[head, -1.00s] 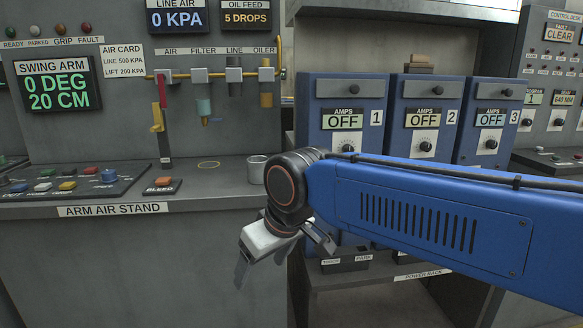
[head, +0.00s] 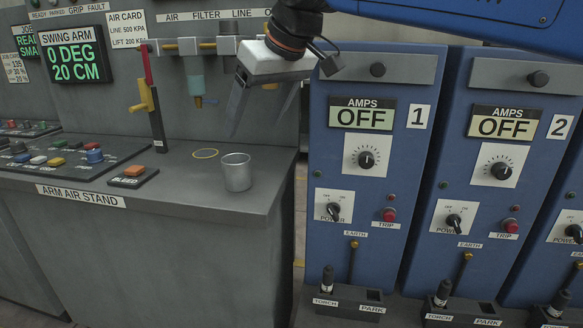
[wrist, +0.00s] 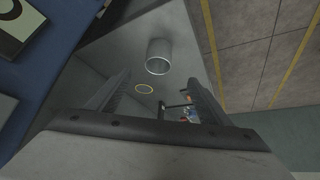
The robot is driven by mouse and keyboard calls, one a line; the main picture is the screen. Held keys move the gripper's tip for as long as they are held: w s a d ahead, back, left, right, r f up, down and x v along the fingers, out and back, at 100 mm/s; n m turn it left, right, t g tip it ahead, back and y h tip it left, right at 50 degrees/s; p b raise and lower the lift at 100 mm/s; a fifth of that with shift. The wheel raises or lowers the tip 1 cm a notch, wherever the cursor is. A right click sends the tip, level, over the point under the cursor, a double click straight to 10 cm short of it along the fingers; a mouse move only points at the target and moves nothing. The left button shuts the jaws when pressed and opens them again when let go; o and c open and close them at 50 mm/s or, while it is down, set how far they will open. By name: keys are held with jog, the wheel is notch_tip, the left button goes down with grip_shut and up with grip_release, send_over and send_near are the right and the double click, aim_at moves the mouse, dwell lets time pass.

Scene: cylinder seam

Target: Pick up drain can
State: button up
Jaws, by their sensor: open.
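The drain can (head: 237,173) is a small grey metal cup. It stands upright on the arm air stand's top, near its right front corner. It also shows in the wrist view (wrist: 159,57), beyond the fingertips and apart from them. My gripper (head: 251,108) is above the can in the head view, fingers pointing down, open and empty. In the wrist view its two fingers (wrist: 158,92) are spread apart with nothing between them touching.
A yellow ring mark (head: 205,153) lies on the stand behind the can. A bleed button box (head: 133,176) and a red-and-yellow lever (head: 148,98) are to the left. Blue power units (head: 368,150) stand to the right, across a gap. The stand top (head: 190,195) around the can is clear.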

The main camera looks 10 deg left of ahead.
send_near(237, 169)
jog(key=w+a+f, duration=0.1)
jog(key=f, duration=0.1)
jog(key=w+a+f, duration=0.1)
jog(key=w, duration=0.1)
jog(key=w+a+f, duration=0.1)
jog(key=w+f, duration=0.1)
jog(key=shift+a+f, duration=0.1)
jog(key=shift+f, duration=0.25)
jog(key=shift+x, duration=2.65)
jog(key=shift+s, duration=0.15)
jog(key=c, duration=1.2)
jog(key=shift+o, duration=0.2)
